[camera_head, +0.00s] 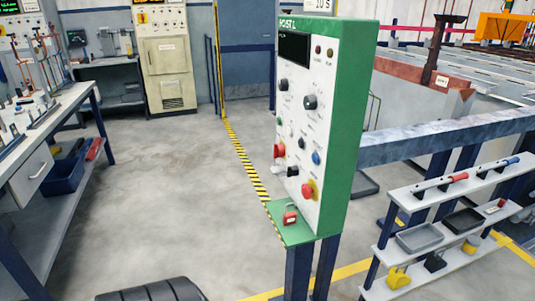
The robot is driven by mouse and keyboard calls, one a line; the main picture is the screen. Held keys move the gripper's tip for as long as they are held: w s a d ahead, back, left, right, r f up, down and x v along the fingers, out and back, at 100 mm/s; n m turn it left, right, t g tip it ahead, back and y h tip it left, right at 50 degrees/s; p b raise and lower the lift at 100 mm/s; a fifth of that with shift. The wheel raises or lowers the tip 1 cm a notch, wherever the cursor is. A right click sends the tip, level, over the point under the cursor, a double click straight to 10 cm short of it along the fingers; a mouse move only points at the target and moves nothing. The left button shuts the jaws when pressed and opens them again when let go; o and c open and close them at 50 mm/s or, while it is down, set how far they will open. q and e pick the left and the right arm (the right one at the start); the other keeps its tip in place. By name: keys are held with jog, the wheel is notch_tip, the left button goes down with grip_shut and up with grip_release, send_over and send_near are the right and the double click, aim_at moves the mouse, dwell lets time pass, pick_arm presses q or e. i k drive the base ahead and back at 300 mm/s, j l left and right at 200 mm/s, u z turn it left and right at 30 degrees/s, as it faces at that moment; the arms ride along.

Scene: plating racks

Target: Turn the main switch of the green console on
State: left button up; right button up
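The green console (345,120) stands upright on dark blue legs in the middle of the view, its white panel facing left. A red padlock-like item (290,215) rests on the green ledge below. Neither gripper is in view.
A workbench (70,105) with a blue bin (63,172) beneath is at left. A beige cabinet (166,65) stands behind. A shelf rack (455,190) with trays and tools is right of the console. Open floor lies left of it, crossed by a yellow-black line.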

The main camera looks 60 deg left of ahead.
aim_at(279, 152)
jog(key=u, duration=1.5)
